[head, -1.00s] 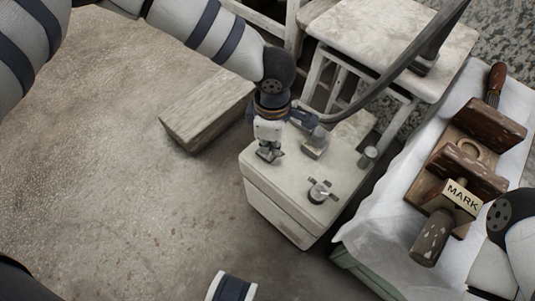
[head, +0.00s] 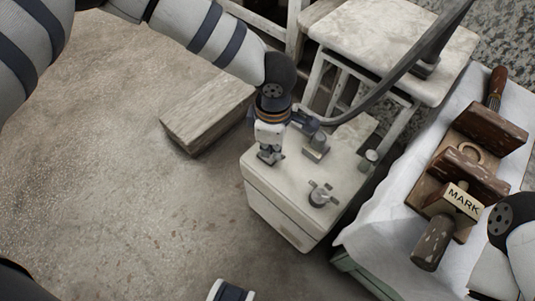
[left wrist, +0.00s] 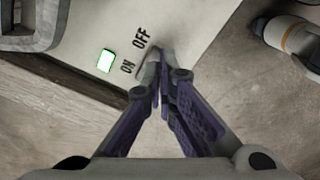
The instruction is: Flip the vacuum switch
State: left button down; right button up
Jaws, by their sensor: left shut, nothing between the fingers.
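The vacuum unit is a pale box (head: 285,215) with metal fittings on its top, standing on the floor in the middle of the head view. In the left wrist view its top (left wrist: 190,18) carries the words ON and OFF and a bright green-edged light (left wrist: 105,61) beside ON. My left gripper (head: 269,157) points down at the box's left top edge. Its fingers are shut and empty, with the tips (left wrist: 154,62) right beside the labels. The switch itself is not clear; the fingertips may cover it. Whether they touch it I cannot tell. My right gripper is out of view.
A cross-handled valve (head: 322,194) and a fitting with a dark hose (head: 316,147) stand on the box. A wooden block (head: 207,112) lies behind left. A cloth-covered table (head: 385,220) with a MARK block (head: 463,200) is at right. Floor at left is clear.

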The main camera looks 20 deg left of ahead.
aim_at(271, 159)
pick_arm(q)
jog(key=shift+f+b, duration=0.5)
jog(key=shift+f, duration=0.65)
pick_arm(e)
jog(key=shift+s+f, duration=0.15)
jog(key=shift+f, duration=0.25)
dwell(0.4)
pick_arm(q)
notch_tip(271, 159, up, 7)
jog(key=p, duration=0.6)
jog(key=shift+r, duration=0.15)
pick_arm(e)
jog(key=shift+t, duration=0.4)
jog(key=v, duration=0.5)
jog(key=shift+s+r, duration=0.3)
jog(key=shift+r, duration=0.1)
pick_arm(q)
jog(key=shift+f, duration=0.2)
